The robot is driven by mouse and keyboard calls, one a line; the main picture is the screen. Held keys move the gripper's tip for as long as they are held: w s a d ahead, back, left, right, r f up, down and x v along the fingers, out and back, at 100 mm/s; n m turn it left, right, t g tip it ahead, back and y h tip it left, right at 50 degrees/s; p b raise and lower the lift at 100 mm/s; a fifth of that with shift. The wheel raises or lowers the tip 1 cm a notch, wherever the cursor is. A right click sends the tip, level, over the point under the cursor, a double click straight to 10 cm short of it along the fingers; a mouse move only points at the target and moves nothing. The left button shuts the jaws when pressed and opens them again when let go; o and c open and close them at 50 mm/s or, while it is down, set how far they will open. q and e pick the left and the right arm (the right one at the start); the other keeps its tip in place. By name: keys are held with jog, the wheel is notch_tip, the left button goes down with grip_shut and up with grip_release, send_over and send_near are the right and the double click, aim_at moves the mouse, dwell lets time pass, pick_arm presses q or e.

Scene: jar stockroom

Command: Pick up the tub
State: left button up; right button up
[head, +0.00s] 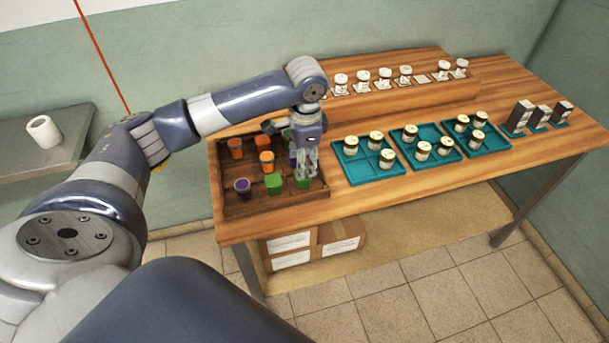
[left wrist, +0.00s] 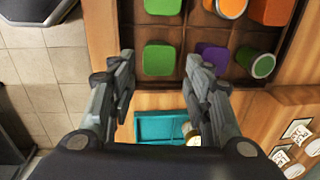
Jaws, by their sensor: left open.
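Tubs in green, orange and purple stand in a dark brown wooden crate (head: 230,207) with compartments, at the table's left end. My left gripper (head: 307,172) points down over the crate's front right corner, with a green tub (head: 303,184) just under its fingers. In the left wrist view the fingers (left wrist: 160,88) are spread apart with nothing between them, and the nearest green tub (left wrist: 160,60) lies just beyond the gap. Another green tub (head: 274,184) and a purple round tub (head: 242,186) stand in the front row. Orange tubs (head: 266,161) stand behind. My arm hides part of the back row.
Teal trays (head: 372,178) with white jars stand right of the crate. A raised wooden shelf (head: 400,88) with jars runs along the back. Dark boxes (head: 519,116) stand at the right end. Cardboard boxes (head: 341,237) are below the table.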

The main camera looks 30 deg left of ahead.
aim_at(304, 183)
pick_arm(q)
jog(key=shift+w+a+f, duration=0.1)
jog(key=shift+w+f, duration=0.05)
jog(key=shift+f, duration=0.8)
jog(key=shift+w+f, duration=0.1)
jog(key=shift+f, duration=0.2)
notch_tip(304, 183, down, 4)
jog(key=shift+w+f+p, duration=0.15)
jog(key=shift+f+p, duration=0.05)
jog(key=shift+p, duration=0.55)
jog(key=shift+f, duration=0.2)
jog(key=shift+c, duration=1.2)
jog(key=c, duration=0.6)
pick_arm(e)
jog(key=shift+s+a+r, duration=0.1)
jog(key=shift+s+r, duration=0.3)
jog(key=shift+r, duration=0.4)
